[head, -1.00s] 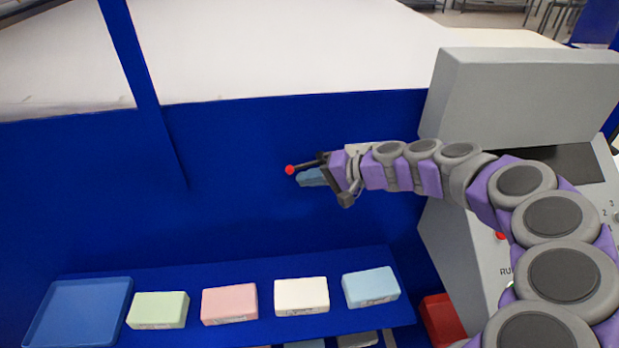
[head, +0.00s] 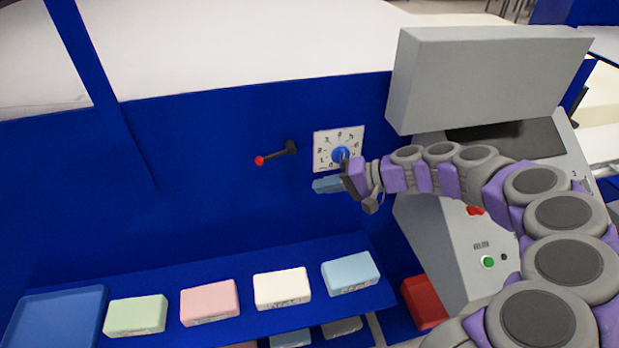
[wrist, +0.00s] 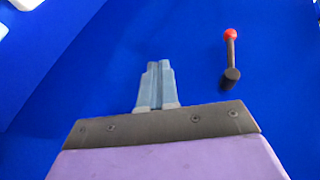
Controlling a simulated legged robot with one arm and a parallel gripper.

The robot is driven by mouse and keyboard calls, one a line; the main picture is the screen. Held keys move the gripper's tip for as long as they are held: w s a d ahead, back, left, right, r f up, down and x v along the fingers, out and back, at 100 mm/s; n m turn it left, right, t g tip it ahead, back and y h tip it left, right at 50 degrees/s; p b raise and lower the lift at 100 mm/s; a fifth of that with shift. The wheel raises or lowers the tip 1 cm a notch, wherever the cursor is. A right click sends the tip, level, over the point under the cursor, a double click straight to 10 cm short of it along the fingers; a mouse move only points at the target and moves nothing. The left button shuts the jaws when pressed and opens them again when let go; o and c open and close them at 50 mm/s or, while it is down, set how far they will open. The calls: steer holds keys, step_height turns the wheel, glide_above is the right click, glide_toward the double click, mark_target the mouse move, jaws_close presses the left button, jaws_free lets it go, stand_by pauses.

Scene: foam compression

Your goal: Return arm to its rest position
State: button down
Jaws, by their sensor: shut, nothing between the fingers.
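My arm (head: 538,226) reaches in from the right of the head view, bent toward the blue panel. My gripper (head: 322,185) is shut and empty, pointing left in front of the panel, just below the white dial plate. In the wrist view the two blue-grey fingers (wrist: 155,82) lie together with nothing between them. The lever with a red ball end (head: 260,160) sticks out of the panel to the left of the gripper, apart from it. The lever also shows in the wrist view (wrist: 231,52). The dial (head: 340,155) has a blue knob, partly covered by my gripper.
A blue shelf below holds green (head: 136,315), pink (head: 210,302), white (head: 282,289) and light blue (head: 351,272) foam blocks and a blue tray (head: 58,318). A grey machine (head: 490,80) with a green button (head: 488,262) stands at right. A red bin (head: 424,302) sits below.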

steer(key=shift+s+d+f, duration=0.1)
steer(key=shift+d, duration=0.3)
steer(key=s+a+r+n+g+h, duration=0.1)
steer(key=s+r+n+g+h, duration=0.1)
steer(key=s, duration=0.7)
steer(key=s+a+r+n+g+h, duration=0.1)
steer(key=s+a+r+n+h, duration=0.15)
steer(key=s, duration=0.55)
steer(key=s+d+f+m+h, duration=0.2)
steer(key=s+d+h, duration=0.2)
steer(key=s+d, duration=0.3)
steer(key=s+d+f+m+g+h, duration=0.1)
steer(key=s+d+f+m+h, duration=0.1)
steer(key=s+d, duration=0.6)
steer(key=s+f+h, duration=0.1)
steer(key=s+h, duration=0.1)
steer(key=s, duration=0.3)
steer(key=shift+d+f, duration=0.15)
steer(key=shift+m, duration=0.25)
